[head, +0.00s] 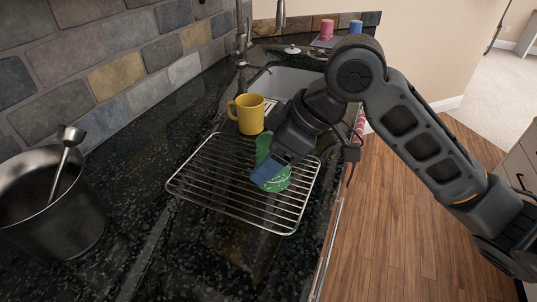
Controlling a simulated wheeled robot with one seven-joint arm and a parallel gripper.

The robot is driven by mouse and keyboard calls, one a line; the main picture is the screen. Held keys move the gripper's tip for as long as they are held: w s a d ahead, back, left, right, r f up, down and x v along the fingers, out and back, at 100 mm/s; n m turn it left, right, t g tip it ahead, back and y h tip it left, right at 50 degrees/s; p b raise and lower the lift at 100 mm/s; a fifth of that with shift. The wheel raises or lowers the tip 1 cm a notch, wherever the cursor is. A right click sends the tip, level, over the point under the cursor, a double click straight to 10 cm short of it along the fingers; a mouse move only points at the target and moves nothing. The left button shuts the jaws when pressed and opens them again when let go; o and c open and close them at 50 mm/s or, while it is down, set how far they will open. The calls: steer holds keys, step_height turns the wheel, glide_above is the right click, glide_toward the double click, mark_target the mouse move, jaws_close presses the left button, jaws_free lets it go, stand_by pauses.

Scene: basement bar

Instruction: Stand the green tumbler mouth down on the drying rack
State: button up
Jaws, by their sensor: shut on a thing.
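The green tumbler (275,183) with pale marks is over the wire drying rack (210,198), towards its right side. My gripper (268,168) is shut on the tumbler and partly covers it. The tumbler looks tilted. I cannot tell which way its mouth faces or whether it touches the wires. The rack lies on the dark stone counter, and its left and front parts are bare.
A yellow mug (250,114) stands at the rack's far edge, close to my gripper. A metal bucket (48,205) with a long-handled tool stands at the left. The sink (290,82) and tap lie behind. Pink and blue cups (327,29) stand farther back.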

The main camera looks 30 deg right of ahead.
steer(key=shift+f+b, duration=0.35)
steer(key=shift+f, duration=0.05)
steer(key=o, duration=1.1)
steer(key=p+v, duration=0.1)
steer(key=v, duration=0.4)
steer(key=p+v, duration=0.2)
steer(key=v, duration=0.3)
steer(key=w+a+r+p+v, duration=0.1)
steer(key=p+v, duration=0.1)
steer(key=v, duration=0.3)
steer(key=shift+s, duration=0.1)
